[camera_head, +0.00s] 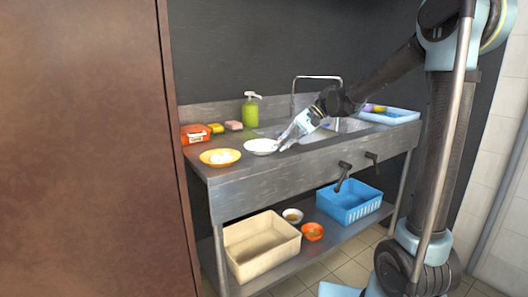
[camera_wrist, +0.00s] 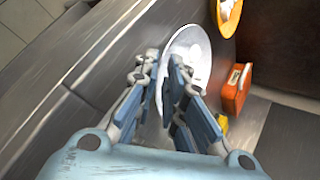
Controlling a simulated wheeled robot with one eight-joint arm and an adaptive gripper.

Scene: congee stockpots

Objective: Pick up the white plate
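The white plate (camera_head: 262,146) sits on the metal counter, beside an orange plate and close to the sink's left end. In the wrist view the white plate (camera_wrist: 198,52) lies just beyond and partly behind my fingertips. My gripper (camera_head: 284,144) is at the plate's right edge, tilted down toward it. In the wrist view my gripper (camera_wrist: 165,66) has its fingers a small gap apart, with part of the plate's rim showing between them. I cannot tell whether the fingers touch the plate.
An orange plate (camera_head: 220,157) is left of the white one, with an orange box (camera_head: 195,134) behind it. A green soap bottle (camera_head: 250,111) and a faucet (camera_head: 293,95) stand at the back. A blue tray (camera_head: 400,116) is at the right. The lower shelf holds bins.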

